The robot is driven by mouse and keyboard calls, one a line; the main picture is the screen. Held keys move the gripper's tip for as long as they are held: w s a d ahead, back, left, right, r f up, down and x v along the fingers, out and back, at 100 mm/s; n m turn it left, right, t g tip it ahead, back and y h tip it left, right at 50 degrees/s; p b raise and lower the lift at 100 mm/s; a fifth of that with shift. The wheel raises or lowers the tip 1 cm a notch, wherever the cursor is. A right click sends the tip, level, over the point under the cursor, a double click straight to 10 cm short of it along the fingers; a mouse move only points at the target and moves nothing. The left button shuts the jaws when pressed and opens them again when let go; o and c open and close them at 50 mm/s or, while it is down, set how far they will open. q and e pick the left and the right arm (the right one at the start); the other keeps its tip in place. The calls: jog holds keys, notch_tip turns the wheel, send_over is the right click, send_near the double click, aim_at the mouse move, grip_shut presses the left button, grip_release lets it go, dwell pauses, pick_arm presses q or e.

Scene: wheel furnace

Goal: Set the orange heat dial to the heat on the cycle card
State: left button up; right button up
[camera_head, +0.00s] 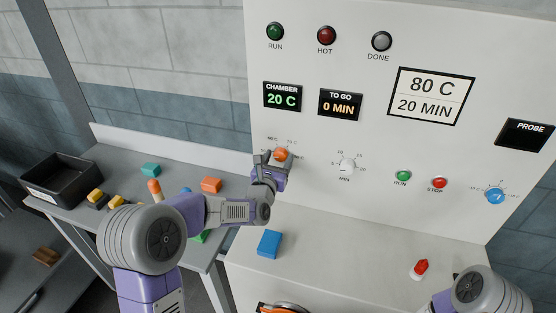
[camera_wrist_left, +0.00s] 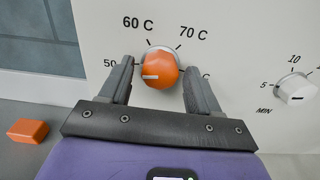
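The orange heat dial (camera_head: 281,153) is on the white furnace panel; in the left wrist view the dial (camera_wrist_left: 161,71) has a white mark on its left part, toward the 50 label. Labels 60 C and 70 C show above it; the label at its right is mostly hidden by a finger. My left gripper (camera_head: 271,161) is open, one finger on each side of the dial, with gaps visible in the left wrist view (camera_wrist_left: 159,68). The cycle card (camera_head: 431,96) reads 80 C, 20 MIN. My right gripper is out of view.
The white minute dial (camera_head: 346,167) is right of the heat dial. RUN (camera_head: 403,176) and STOP (camera_head: 439,183) buttons and a blue dial (camera_head: 495,196) are farther right. A blue block (camera_head: 269,243) and a red piece (camera_head: 420,268) rest on the ledge below. A black bin (camera_head: 62,180) is at left.

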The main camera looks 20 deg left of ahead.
pick_arm(q)
jog(key=c, duration=0.8)
jog(key=shift+f+m+b, duration=0.15)
jog(key=shift+m+b, duration=0.25)
jog(key=shift+b, duration=0.3)
jog(key=shift+c, duration=0.2)
jog(key=m+b, duration=0.5)
jog(key=b, duration=0.2)
jog(key=shift+m, duration=0.3)
jog(key=m+b, duration=0.3)
jog(key=m, duration=0.1)
jog(key=m+b, duration=0.1)
jog(key=m, duration=1.5)
jog(key=shift+m+p, duration=0.3)
jog(key=shift+m, duration=0.1)
jog(key=m+p, duration=0.1)
jog(key=m, duration=0.5)
jog(key=m+p, duration=0.2)
jog(key=m, duration=0.4)
jog(key=shift+m, duration=0.4)
